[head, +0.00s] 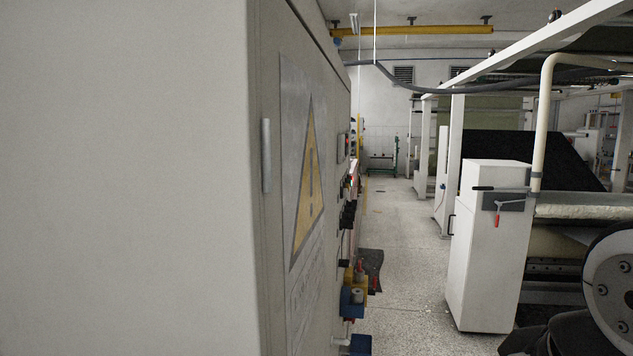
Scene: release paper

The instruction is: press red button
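A grey cabinet (150,180) fills the left of the head view, very close. On its side face, seen at a steep angle, is a yellow triangular warning sign (308,190). Farther along that side is a small panel (343,147) with a small red spot. Several dark knobs or switches (348,212) stick out below and beyond it. I cannot tell which red part is the button. My gripper is not in view.
Blue and yellow fixtures (354,297) stick out low along the cabinet's side. Rollers and frames fill the right.

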